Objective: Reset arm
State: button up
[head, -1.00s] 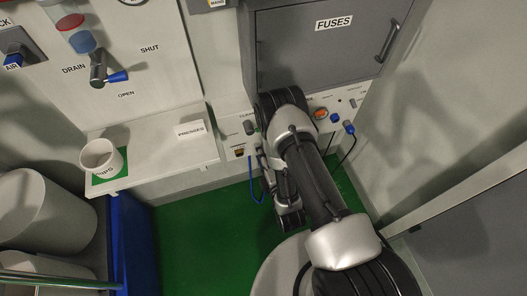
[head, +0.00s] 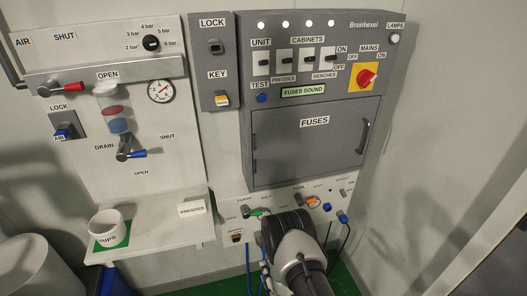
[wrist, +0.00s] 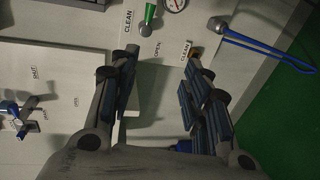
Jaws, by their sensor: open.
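My arm (head: 290,243) rises from the bottom of the head view in front of the lower service panel; its gripper end is hidden there. In the wrist view my gripper (wrist: 160,88) is open, with its two dark fingers well apart. Nothing is held between them. A pale block-like surface shows behind the fingers, with a gap I cannot judge. A green-handled valve (wrist: 149,17) and a round gauge (wrist: 175,4) lie beyond the fingertips.
A fuse cabinet (head: 306,140) with a closed door stands above my arm. Blue hoses (wrist: 262,42) hang near the panel.

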jog(key=w+r+m+g+h, duration=0.15)
jog(key=w+r+m, duration=0.35)
jog(key=w+r, duration=0.5)
jog(key=s+d+r+m+g+h, duration=0.1)
jog(key=d+r+m+g, duration=0.15)
jog(key=r, duration=0.45)
jog(key=s+d+r+m+g, duration=0.1)
jog(key=d+r+m, duration=0.2)
jog(key=r, duration=0.4)
jog(key=s+d+r+m+g+h, duration=0.1)
jog(key=s+d+r+m, duration=0.15)
jog(key=s+r, duration=0.35)
jog(key=s+d+r+m+g, duration=0.2)
jog(key=s+r+m, duration=0.1)
jog(key=s+r, duration=0.3)
jog(key=s+d+r+m+g, duration=0.1)
jog(key=s+m, duration=0.1)
jog(key=s, duration=0.7)
jog(key=s+d+r+m+g, duration=0.1)
jog(key=s+m, duration=0.2)
jog(key=s, duration=0.6)
jog(key=shift+s+r+h, duration=0.25)
jog(key=shift+r+h, duration=0.1)
